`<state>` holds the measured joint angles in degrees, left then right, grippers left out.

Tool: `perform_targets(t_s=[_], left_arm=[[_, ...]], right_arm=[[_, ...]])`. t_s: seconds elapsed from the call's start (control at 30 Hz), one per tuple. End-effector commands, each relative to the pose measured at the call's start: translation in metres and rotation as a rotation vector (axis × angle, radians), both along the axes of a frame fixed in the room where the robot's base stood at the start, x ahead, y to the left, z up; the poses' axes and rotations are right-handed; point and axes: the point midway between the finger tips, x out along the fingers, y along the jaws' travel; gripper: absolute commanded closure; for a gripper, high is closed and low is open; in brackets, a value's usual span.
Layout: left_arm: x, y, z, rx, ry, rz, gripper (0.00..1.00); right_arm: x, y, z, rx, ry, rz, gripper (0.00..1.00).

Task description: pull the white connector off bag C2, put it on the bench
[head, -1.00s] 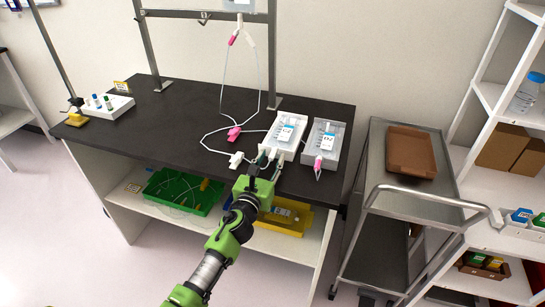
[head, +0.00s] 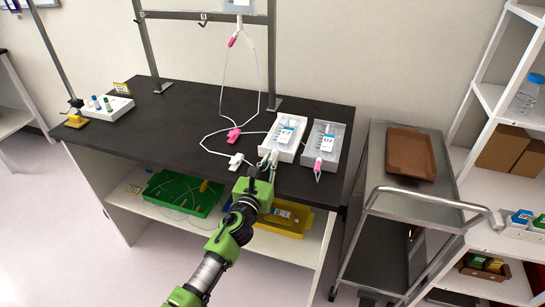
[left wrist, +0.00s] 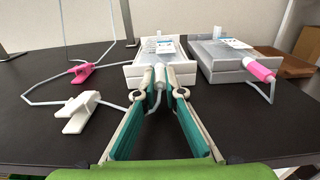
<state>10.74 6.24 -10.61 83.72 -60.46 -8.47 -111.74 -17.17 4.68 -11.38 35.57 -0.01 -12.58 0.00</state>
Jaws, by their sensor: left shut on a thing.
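Bag C2 (head: 286,134) lies in the left white tray (head: 294,155) near the bench's front edge; its label also shows in the left wrist view (left wrist: 165,47). My left gripper (head: 269,158) reaches over the front edge to the near end of this tray. In the left wrist view its green-padded fingers are shut on the white connector (left wrist: 162,76) at the bag's near end. The fingers hide part of the connector, and I cannot tell if it is still joined to the bag. A white tube leads from it to the left. My right gripper is not in view.
A white clamp (head: 236,161) and a pink clamp (head: 234,135) sit on the tubing left of the tray. Bag D2 (head: 327,144) with a pink connector (head: 318,164) lies in the right tray.

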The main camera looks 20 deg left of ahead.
Motion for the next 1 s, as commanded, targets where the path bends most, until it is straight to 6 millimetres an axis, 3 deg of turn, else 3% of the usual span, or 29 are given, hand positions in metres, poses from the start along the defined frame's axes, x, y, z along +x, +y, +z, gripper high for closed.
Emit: perform_targets(t_s=[0.63,1.0], left_arm=[[-0.028,0.001,-0.001,0.001,0.002,0.000,1.00],[-0.028,0.001,-0.001,0.000,0.001,0.000,1.00]], right_arm=[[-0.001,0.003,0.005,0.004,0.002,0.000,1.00],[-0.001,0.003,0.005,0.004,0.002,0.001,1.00]])
